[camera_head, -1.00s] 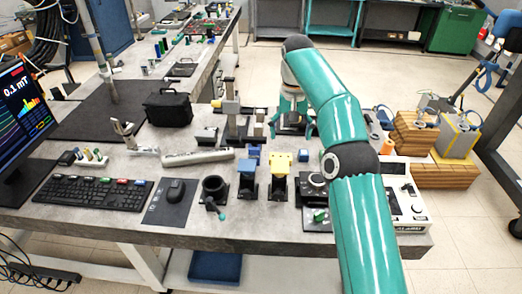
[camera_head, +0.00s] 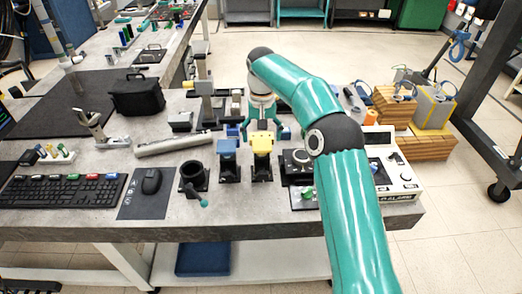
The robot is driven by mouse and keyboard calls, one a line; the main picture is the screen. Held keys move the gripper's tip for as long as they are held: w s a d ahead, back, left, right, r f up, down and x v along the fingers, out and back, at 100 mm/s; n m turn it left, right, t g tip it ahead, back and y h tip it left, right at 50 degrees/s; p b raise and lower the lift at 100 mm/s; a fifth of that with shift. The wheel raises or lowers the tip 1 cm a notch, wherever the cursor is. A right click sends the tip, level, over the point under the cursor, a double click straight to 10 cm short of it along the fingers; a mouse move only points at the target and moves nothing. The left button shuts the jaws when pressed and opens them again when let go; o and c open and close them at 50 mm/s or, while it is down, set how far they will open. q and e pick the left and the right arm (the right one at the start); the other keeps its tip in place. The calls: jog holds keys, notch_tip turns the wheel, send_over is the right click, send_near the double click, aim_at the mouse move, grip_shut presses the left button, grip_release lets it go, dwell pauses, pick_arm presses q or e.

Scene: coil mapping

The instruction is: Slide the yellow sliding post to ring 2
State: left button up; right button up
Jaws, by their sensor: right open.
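The yellow sliding post (camera_head: 262,143) has a yellow block on top of a dark stand and sits on the grey bench. A similar blue-topped post (camera_head: 228,147) stands just to its left. My right gripper (camera_head: 264,130) points down with its teal fingers apart, directly over or just behind the yellow block. I cannot tell whether the fingers touch it. The gripper hides what lies behind the yellow block. I cannot make out which part is ring 2. My left gripper is not in view.
A black cup-like holder (camera_head: 193,177) and a light grey bar (camera_head: 173,143) lie to the left. A black dial unit (camera_head: 298,162) stands close to the right, beside a white instrument (camera_head: 396,173). A keyboard (camera_head: 65,190) and mouse (camera_head: 151,181) lie at the front left.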

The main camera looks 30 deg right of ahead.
aim_at(262, 144)
jog(key=shift+f, duration=2.1)
jog(key=shift+c, duration=0.3)
